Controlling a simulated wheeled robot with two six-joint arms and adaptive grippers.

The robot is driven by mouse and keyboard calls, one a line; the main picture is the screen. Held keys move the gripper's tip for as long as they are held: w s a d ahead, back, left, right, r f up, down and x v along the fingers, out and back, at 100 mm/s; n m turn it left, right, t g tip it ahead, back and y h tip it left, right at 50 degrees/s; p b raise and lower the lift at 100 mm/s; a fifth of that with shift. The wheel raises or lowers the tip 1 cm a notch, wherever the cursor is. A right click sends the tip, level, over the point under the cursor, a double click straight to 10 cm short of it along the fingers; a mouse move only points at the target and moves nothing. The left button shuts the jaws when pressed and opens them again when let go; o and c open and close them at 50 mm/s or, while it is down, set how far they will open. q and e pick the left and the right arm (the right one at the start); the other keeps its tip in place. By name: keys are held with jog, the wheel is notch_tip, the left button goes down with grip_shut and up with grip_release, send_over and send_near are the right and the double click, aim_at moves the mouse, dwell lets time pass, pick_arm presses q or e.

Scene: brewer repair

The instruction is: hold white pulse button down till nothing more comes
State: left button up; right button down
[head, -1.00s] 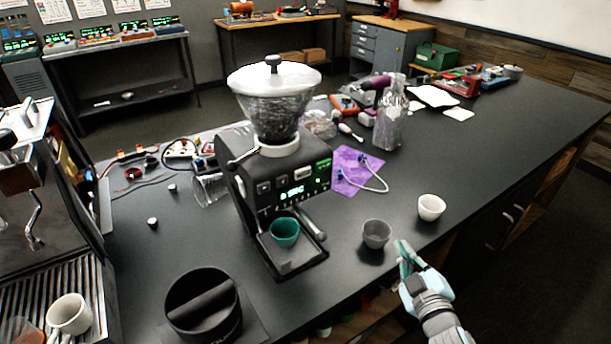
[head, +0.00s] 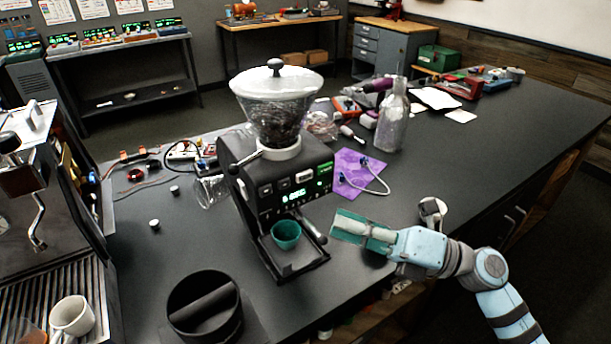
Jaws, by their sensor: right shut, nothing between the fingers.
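The black grinder (head: 235,185) stands on the dark counter with a clear, white-lidded hopper (head: 276,110) on top. A pale rectangular button, which looks like the white pulse button (head: 303,177), sits near the panel's top. A green cup (head: 286,233) stands on the tray under the panel. My right gripper (head: 338,226) is shut and empty. It points left at the grinder's front right, lower than the button and apart from it. My left gripper is out of view.
A white cup (head: 432,207) stands behind my right wrist, partly hidden. A black knock box (head: 204,308) stands at the front left.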

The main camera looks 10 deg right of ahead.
jog(key=w+a, duration=0.3)
jog(key=w, duration=0.5)
jog(key=shift+b, duration=0.3)
jog(key=shift+a, duration=0.1)
dwell(1.0)
jog(key=shift+w+a, duration=0.2)
jog(key=shift+w, duration=0.2)
jog(key=shift+w+a, duration=0.1)
jog(key=shift+w, duration=0.2)
dwell(0.5)
dwell(2.9)
jog(key=shift+s+d, duration=0.3)
jog(key=shift+s, duration=0.45)
jog(key=shift+s+d+p, duration=0.2)
jog(key=shift+s+d, duration=0.1)
jog(key=shift+s, duration=0.45)
jog(key=shift+s+d+p, duration=0.2)
jog(key=shift+s+d, duration=0.1)
jog(key=shift+s, duration=0.5)
jog(key=shift+s+d+p, duration=0.2)
jog(key=shift+s+d, duration=0.1)
jog(key=shift+s, duration=0.45)
